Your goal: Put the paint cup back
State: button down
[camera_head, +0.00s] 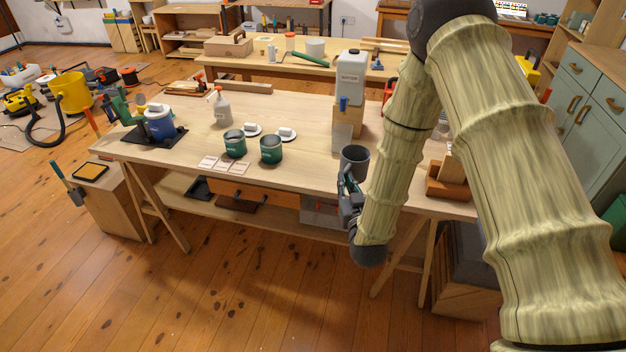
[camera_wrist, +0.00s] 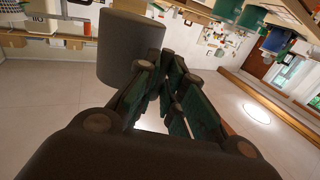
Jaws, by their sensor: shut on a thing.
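The paint cup (camera_head: 354,162) is a plain dark grey cylinder, held upright with its open mouth up, in front of the workbench's right part in the head view. My gripper (camera_head: 347,184) is shut on it from the near side. In the wrist view the grey cup (camera_wrist: 130,48) fills the upper left, against the fingers of my gripper (camera_wrist: 160,68). The exact contact of the fingers is partly hidden. The cup's inside is too dark to read.
A white dispenser (camera_head: 351,68) with a blue tap stands on a wooden block on the workbench (camera_head: 300,106), behind the cup. Two green tins (camera_head: 271,149) (camera_head: 235,143) stand left of it. An orange-brown wooden box (camera_head: 447,184) is to the right.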

jog(key=w+a+f+n+g+y+b, duration=0.15)
jog(key=a+f+b, duration=0.3)
jog(key=b, duration=0.75)
jog(key=w+a+f+n+t+y+b, duration=0.1)
jog(key=w+a+f+y+b, duration=0.3)
jog(key=b, duration=0.8)
jog(key=shift+g+h, duration=0.25)
jog(key=shift+h, duration=0.7)
jog(key=d+x, duration=0.1)
jog(key=x, duration=0.3)
jog(key=d+x, duration=0.1)
jog(key=x, duration=0.3)
jog(key=w+d+x, duration=0.1)
jog(key=x, duration=0.4)
jog(key=shift+s+f+b, duration=0.1)
jog(key=shift+f+b, duration=0.1)
jog(key=shift+b, duration=0.1)
jog(key=shift+f, duration=1.65)
jog(key=shift+b, duration=0.3)
jog(key=shift+f, duration=0.2)
jog(key=c, duration=1.5)
grip_release()
